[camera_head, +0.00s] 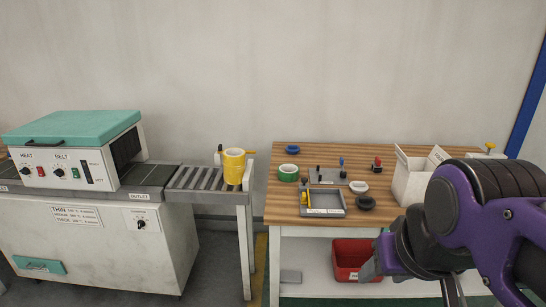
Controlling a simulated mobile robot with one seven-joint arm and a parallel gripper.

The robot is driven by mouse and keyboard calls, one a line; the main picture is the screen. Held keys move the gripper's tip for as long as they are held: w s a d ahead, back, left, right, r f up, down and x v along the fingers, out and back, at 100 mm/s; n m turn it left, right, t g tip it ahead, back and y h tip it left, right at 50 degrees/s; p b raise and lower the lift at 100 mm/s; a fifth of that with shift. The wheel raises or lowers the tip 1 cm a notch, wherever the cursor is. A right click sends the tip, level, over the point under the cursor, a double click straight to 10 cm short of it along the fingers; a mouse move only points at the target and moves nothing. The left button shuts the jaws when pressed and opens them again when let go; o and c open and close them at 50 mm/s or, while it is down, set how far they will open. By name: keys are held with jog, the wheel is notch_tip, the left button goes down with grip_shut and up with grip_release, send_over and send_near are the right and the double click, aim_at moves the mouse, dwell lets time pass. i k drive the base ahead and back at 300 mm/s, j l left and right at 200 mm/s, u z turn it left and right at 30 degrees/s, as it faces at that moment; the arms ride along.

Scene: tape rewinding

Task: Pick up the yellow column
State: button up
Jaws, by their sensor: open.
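The yellow column (234,167) stands upright on the right end of the roller outlet conveyor (188,177). It looks like a short yellow cylinder with a pale ring at its top. My gripper (412,280) is at the lower right, in front of the wooden table, well to the right of the column and nearer to me. It is open and touches nothing that I can see; part of it is hidden behind my purple arm.
A machine with a teal lid (72,128) stands left of the conveyor. The wooden table (285,215) holds a green roll (288,173), a grey tray (337,211), small tools and a white box (410,178). A red bin (347,258) sits below. A gap separates conveyor and table.

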aim_at(234, 159)
jog(key=z, duration=0.75)
jog(key=i+j, duration=0.15)
jog(key=j, duration=0.25)
jog(key=i+j+u, duration=0.1)
jog(key=j, duration=0.35)
jog(key=i+j, duration=0.15)
jog(key=j, duration=0.25)
jog(key=i+j+u, duration=0.1)
jog(key=j, duration=0.3)
jog(key=i+j, duration=0.25)
jog(key=j, duration=0.15)
jog(key=i+j+u, duration=0.1)
jog(key=j, duration=0.3)
